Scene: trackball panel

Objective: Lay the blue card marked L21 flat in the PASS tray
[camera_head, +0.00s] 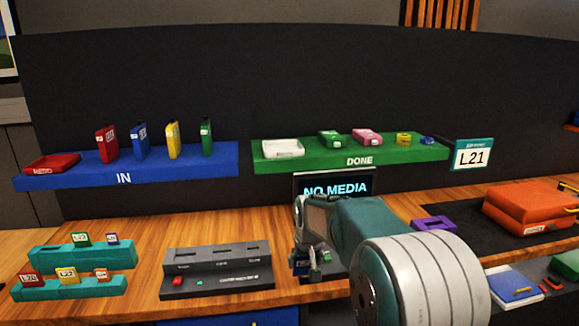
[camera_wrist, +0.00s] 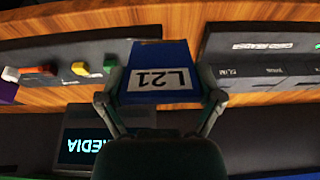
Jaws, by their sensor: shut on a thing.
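The blue card marked L21 (camera_wrist: 160,55) is between the two fingers of my gripper (camera_wrist: 163,98) in the wrist view. Its white label reads upside down there. The fingers press on its left and right sides, above the wooden bench. In the head view my gripper (camera_head: 312,255) is over the middle of the bench, in front of the NO MEDIA screen, and the card cannot be made out there. I cannot read a PASS marking in either view, so I cannot tell which thing is the PASS tray.
A grey slotted console (camera_head: 216,273) stands left of my gripper, with teal card racks (camera_head: 110,256) farther left. The NO MEDIA screen (camera_head: 333,186) is behind. The blue IN shelf (camera_head: 200,165) and green DONE shelf (camera_head: 400,154) hang above. An orange case (camera_head: 535,208) lies at right.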

